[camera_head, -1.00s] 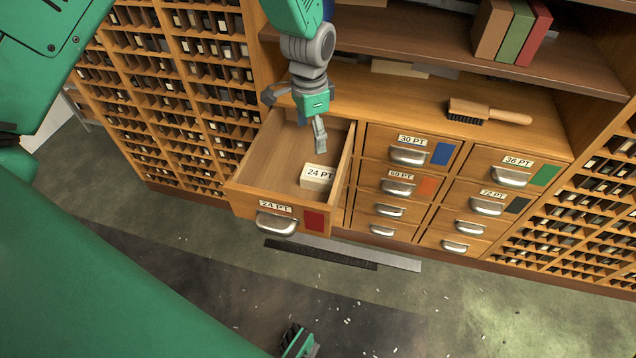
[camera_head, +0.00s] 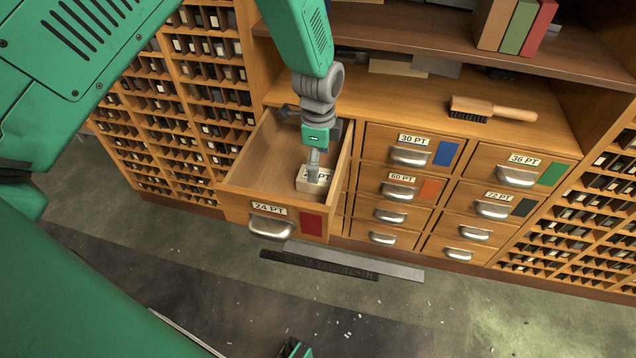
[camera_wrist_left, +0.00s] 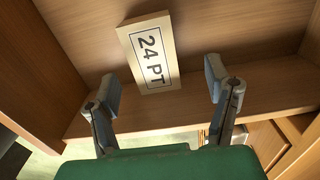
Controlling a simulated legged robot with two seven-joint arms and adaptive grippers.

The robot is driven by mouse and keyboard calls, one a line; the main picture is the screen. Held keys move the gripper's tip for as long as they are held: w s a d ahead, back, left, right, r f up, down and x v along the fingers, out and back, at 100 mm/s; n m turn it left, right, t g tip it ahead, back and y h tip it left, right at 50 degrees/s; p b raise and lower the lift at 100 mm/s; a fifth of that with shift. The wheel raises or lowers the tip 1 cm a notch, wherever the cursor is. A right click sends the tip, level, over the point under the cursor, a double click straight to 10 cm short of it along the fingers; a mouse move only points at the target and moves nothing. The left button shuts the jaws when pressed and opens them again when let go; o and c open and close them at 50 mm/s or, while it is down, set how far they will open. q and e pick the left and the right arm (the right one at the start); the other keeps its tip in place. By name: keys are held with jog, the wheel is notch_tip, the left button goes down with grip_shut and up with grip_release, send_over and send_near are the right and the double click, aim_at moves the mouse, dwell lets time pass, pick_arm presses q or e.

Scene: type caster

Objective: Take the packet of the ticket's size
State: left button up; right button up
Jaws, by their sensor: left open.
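A pale packet (camera_head: 311,187) marked 24 PT lies in the open 24 PT drawer (camera_head: 239,214), near its right wall. My left gripper (camera_head: 313,163) is inside the drawer, pointing down over the packet and partly covering its label. In the left wrist view the packet (camera_wrist_left: 152,55) shows whole, tilted. No ticket can be made out.
Shut drawers labelled 30 PT (camera_head: 410,150), 60 PT (camera_head: 398,186), 36 PT (camera_head: 517,172) and 72 PT (camera_head: 494,205) stand to the right. A brush (camera_head: 490,110) lies on the counter above. Type cases (camera_head: 185,110) stand to the left. The drawer's left half is empty.

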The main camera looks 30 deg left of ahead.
aim_at(325, 176)
pick_arm(q)
jog(key=f, duration=0.1)
jog(key=f+b, duration=0.1)
jog(key=f, duration=0.1)
jog(key=f+b, duration=0.1)
jog(key=f, duration=0.1)
jog(key=shift+s+f, duration=0.2)
jog(key=shift+s, duration=0.2)
jog(key=shift+r, duration=0.15)
grip_shut()
